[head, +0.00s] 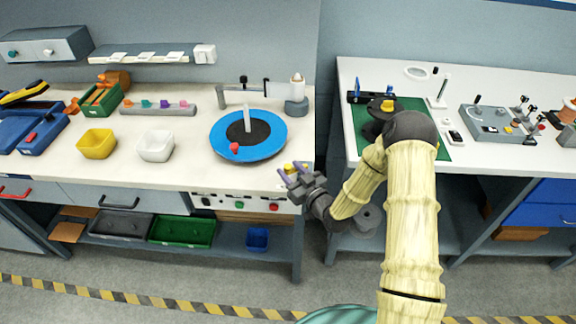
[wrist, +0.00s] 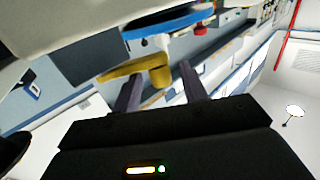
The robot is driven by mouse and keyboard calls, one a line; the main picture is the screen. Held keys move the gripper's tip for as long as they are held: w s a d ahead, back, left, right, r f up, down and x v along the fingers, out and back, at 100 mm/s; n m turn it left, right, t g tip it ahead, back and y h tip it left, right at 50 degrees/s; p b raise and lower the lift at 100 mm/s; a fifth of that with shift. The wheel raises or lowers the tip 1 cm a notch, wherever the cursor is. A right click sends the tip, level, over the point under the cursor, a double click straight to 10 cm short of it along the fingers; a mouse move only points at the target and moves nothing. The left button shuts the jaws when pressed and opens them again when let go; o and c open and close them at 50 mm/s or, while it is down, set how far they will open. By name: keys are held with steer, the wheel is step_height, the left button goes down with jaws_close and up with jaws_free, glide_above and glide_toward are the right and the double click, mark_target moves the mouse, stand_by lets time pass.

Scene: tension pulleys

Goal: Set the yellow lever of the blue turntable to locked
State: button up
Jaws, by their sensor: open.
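The blue turntable (head: 270,142), a blue disc with a black centre and a red knob, sits near the front edge of the left bench. Its blue rim (wrist: 175,22) also shows at the top of the wrist view. The yellow lever (wrist: 158,74) appears in the wrist view below the disc, its thick end in line with the gap between my fingertips. In the head view, a bit of yellow (head: 297,167) shows by my fingers, which partly hide it. My gripper (head: 287,172) is open at the bench's front edge, right of the disc. I cannot tell whether the fingers touch the lever.
A grey arm fixture (head: 296,106) stands behind the disc. White (head: 156,146) and yellow (head: 97,144) bins stand to its left. A button panel (head: 238,203) lies under the bench edge. A gap separates this bench from the right bench with the green mat (head: 430,150).

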steer(key=shift+x, duration=0.9)
jaws_close()
